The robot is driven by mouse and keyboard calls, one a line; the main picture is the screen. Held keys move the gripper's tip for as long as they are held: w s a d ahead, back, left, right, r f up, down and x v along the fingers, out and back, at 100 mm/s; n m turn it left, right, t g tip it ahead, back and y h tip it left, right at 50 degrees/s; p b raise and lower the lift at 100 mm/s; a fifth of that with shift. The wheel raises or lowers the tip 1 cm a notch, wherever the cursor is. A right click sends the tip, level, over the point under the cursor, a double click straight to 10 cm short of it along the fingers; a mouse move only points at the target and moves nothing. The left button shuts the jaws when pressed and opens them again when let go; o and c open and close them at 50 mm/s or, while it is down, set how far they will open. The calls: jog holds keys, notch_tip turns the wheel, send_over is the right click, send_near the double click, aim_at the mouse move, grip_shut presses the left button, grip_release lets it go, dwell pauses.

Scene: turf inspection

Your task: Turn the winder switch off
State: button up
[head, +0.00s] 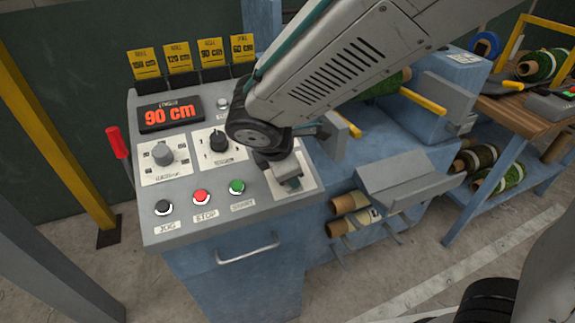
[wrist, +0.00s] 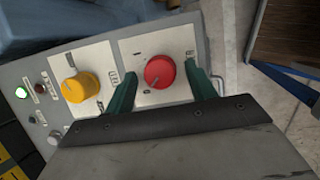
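A red round knob (wrist: 159,72) sits on a white plate (wrist: 140,48) near the panel's front edge in the wrist view. A dark mark on it points to its lower left. The plate's labels are too small to read surely. My gripper (wrist: 162,78) is open, its two green fingers on either side of the knob with a gap on each side. In the head view my gripper (head: 288,172) is low over the right front of the grey control panel (head: 165,230) and hides the knob.
A yellow knob (wrist: 80,87) stands beside the red one. The panel also carries a grey knob (head: 163,155), a black knob (head: 218,141), black, red (head: 202,196) and green buttons, and a 90 cm display (head: 169,114). A handle (head: 247,250) juts from the cabinet front.

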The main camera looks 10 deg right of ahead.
jog(key=v, duration=0.7)
jog(key=shift+s+r, duration=0.2)
jog(key=shift+r, duration=0.15)
jog(key=shift+a, duration=0.1)
jog(key=s+d+r+m+g+y, duration=0.1)
jog(key=s+d+r+m, duration=0.1)
jog(key=s+d+m, duration=0.6)
jog(key=s+d+r+m+g+y, duration=0.1)
jog(key=s+d+r+m+g, duration=0.1)
jog(key=s+d+m, duration=0.5)
jog(key=d+m, duration=0.5)
jog(key=d, duration=0.3)
jog(key=shift+s+m+y, duration=0.3)
jog(key=shift+s+y, duration=0.1)
jog(key=shift+d, duration=0.1)
